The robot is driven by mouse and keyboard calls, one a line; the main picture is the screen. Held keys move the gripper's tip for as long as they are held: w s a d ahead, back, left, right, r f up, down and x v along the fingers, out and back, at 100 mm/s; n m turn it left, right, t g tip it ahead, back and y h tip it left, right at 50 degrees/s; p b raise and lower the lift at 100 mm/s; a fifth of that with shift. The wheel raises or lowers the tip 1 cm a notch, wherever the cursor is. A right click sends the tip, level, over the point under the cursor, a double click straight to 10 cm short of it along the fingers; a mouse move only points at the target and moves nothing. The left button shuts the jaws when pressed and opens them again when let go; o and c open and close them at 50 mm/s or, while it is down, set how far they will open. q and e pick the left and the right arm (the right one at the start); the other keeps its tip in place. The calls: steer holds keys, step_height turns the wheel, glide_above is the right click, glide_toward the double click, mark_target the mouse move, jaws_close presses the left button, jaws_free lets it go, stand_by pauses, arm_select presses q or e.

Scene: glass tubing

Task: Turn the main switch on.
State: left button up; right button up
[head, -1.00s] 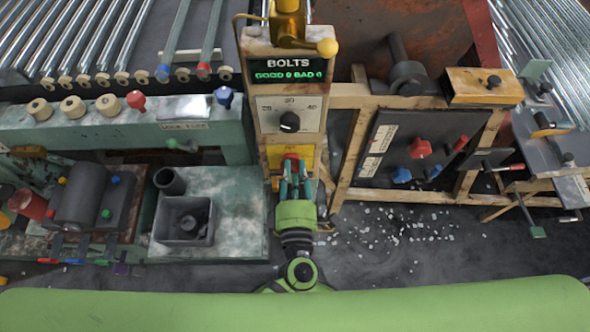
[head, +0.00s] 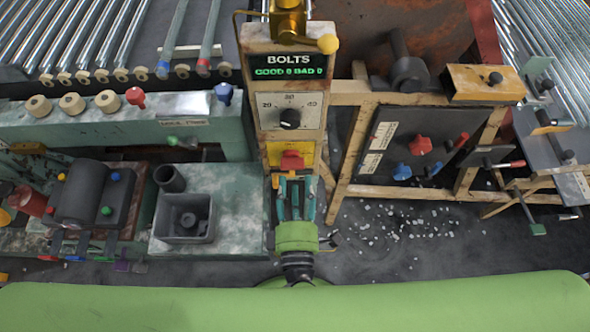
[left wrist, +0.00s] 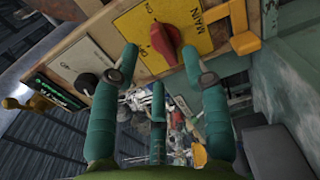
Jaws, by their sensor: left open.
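The main switch is a red knob (head: 292,161) on a yellow plate (head: 274,152), low on the front of the wooden-edged control post. In the left wrist view, the red knob (left wrist: 166,42) sits on the yellow plate (left wrist: 199,40) lettered MAIN and ON. My left gripper (head: 294,181) is open and empty just below the knob in the head view. In the left wrist view, its teal fingers (left wrist: 160,62) are spread below the knob, apart from it. My right gripper is not in view.
Above the switch are a dial (head: 290,119) and a BOLTS counter display (head: 289,66). A yellow-ended lever (head: 327,44) sticks out at the top. A green bench (head: 235,200) stands left, a dark panel with red and blue knobs (head: 410,145) right. White bits litter the floor.

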arm_select(q)
steer(key=s, duration=0.7)
steer(key=shift+w, duration=0.1)
steer(key=s+a+f+m+g+h, duration=0.1)
steer(key=s+a+f+m+g, duration=0.15)
steer(key=f+m, duration=0.45)
steer(key=s+a+f+m+g+h, duration=0.1)
steer(key=f+m+g+h, duration=0.15)
steer(key=f, duration=0.95)
steer(key=s+a+f+m+g+h, duration=0.1)
steer(key=a+f+m+g, duration=0.15)
steer(key=f+m, duration=0.5)
steer(key=s+a+f+m+g+y, duration=0.3)
steer(key=s+a+f+g, duration=0.6)
steer(key=s+a+f, duration=0.5)
steer(key=s+a+y, duration=0.1)
steer(key=s+a, duration=0.1)
steer(key=a, duration=0.1)
steer(key=shift+f, duration=0.2)
steer(key=shift+g+y, duration=0.25)
